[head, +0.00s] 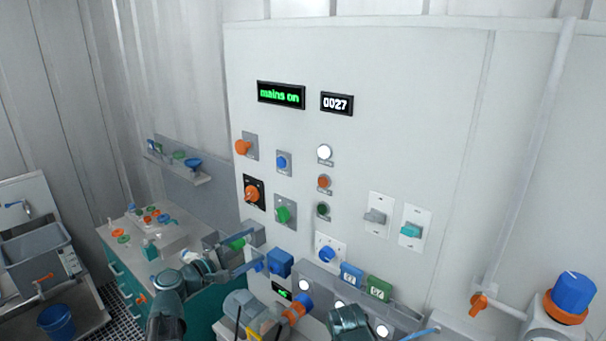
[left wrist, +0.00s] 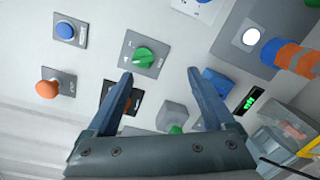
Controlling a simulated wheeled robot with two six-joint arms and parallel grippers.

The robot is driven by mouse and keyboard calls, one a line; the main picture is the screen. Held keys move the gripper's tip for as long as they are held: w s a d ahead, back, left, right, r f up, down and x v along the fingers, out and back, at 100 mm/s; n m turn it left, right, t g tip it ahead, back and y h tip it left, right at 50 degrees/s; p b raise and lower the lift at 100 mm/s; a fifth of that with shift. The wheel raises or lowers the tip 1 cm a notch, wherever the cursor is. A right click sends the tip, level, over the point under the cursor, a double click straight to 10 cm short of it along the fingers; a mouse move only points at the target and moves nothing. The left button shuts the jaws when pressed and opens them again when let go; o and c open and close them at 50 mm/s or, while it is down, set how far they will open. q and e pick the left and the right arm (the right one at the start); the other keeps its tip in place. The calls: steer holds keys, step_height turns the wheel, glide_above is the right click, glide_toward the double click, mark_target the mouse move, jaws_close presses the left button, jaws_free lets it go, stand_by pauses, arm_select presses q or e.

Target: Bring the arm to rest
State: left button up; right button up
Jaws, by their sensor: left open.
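My left gripper (head: 252,254) is open and empty in front of the lower left of the grey control panel (head: 410,130). In the left wrist view its two fingers (left wrist: 160,74) stand wide apart with nothing between the tips. A green knob (left wrist: 144,55) lies beyond the gap, near the left finger; it shows in the head view too (head: 283,214). The left finger partly covers the black-plated orange switch (head: 252,193). A dark teal part of my right arm (head: 350,321) is at the bottom edge; its gripper is not clearly shown.
A blue box (head: 280,262) and a ledge with blue and green blocks (head: 379,288) stick out near the gripper. A teal bench (head: 120,270) and a grey sink (head: 38,262) are at left. A large blue-and-orange knob (head: 572,293) stands at right.

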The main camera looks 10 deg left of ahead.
arm_select(q)
steer(key=s+d+f+m+g+y+b, duration=0.1)
steer(key=s+d+f+m+g+b, duration=0.2)
steer(key=d+f, duration=0.35)
steer(key=s+d+f+m+g+b, duration=0.1)
steer(key=s+d+f+m+g, duration=0.35)
steer(key=f, duration=0.25)
steer(key=s+d+f+m+g+y+b, duration=0.1)
steer(key=s+d+f+m+g, duration=0.25)
steer(key=d+f, duration=0.3)
steer(key=s+a+f+m+g+y+b, duration=0.2)
steer(key=s+f+m+y+b, duration=0.3)
steer(key=s+f+m+y, duration=0.4)
step_height(320, 180, down, 2)
steer(key=shift+s+a+f+g+y, duration=0.1)
steer(key=shift+s+a+g+y, duration=0.3)
steer(key=shift+s, duration=0.8)
steer(key=shift+d, duration=0.15)
